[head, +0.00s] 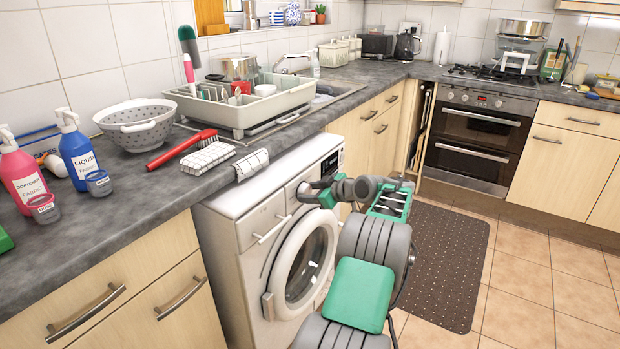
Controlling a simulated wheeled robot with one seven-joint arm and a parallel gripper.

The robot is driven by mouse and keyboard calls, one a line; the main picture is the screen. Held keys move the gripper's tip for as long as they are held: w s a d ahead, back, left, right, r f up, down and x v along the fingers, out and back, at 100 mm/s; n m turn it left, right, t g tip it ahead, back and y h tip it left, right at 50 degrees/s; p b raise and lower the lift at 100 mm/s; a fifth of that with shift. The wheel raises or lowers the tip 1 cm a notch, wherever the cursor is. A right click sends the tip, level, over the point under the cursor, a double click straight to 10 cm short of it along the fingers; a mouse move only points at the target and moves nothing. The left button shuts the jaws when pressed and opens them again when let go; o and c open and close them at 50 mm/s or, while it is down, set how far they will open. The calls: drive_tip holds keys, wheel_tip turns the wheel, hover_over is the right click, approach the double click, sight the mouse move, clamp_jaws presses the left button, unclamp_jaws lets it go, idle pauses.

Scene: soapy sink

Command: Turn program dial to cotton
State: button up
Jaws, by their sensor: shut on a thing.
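The white washing machine (226,240) stands under the counter, its round door (306,262) closed. A dark display (331,165) sits on the panel to the right of the dial. The closed detergent drawer (268,230) is to the left.
A red brush (182,149), folded checked cloths (207,156), a colander (137,124) and bottles (76,150) stand on the counter. A dish rack (242,108) is by the sink. A dark mat (447,262) lies on the tiled floor. The oven (478,135) is at the back.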

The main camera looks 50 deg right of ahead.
drive_tip(key=shift+d+r+m+y+p, duration=0.15)
drive_tip(key=shift+m+y+p, duration=0.4)
drive_tip(key=shift+p, duration=0.9)
drive_tip(key=o, duration=1.4)
drive_tip(key=shift+c, duration=0.2)
drive_tip(key=v, duration=0.7)
drive_tip(key=shift+s+p, duration=0.35)
drive_tip(key=shift+p, duration=0.1)
